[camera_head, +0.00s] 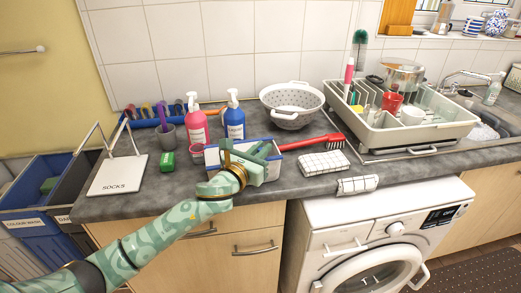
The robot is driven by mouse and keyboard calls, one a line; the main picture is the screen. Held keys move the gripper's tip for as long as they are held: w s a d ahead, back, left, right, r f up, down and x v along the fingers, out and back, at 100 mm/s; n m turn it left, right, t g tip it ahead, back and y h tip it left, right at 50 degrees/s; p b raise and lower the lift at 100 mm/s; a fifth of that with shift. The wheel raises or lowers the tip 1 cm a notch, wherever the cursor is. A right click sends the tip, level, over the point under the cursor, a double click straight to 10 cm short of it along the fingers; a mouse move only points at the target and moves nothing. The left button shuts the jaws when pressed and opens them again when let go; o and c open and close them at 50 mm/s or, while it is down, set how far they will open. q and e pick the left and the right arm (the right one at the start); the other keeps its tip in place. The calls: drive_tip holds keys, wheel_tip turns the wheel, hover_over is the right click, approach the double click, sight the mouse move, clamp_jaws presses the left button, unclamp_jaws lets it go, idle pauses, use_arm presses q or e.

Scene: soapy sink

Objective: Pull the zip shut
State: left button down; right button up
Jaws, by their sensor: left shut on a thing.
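A pale, low bag-like container with a blue edge (213,158) lies on the worktop behind my left gripper. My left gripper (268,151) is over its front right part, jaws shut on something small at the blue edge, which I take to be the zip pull. The jaws and wrist cover the held part and much of the container's front. I cannot tell how far the zip is closed. My right gripper is not in view.
Pink (196,127) and blue (234,120) pump bottles stand behind. A red brush (315,142) and a checked cloth (324,163) lie to the right. A colander (291,105) and dish rack (430,133) stand further back.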

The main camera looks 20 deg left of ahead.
use_arm(q)
drive_tip(key=shift+f, duration=0.1)
idle(0.4)
drive_tip(key=c, duration=1.5)
unclamp_jaws()
drive_tip(key=s+a, duration=0.1)
drive_tip(key=s, duration=0.4)
drive_tip(key=s+a+p, duration=0.1)
drive_tip(key=s, duration=0.4)
drive_tip(key=s+p, duration=0.1)
drive_tip(key=s, duration=0.5)
drive_tip(key=shift+a, duration=0.4)
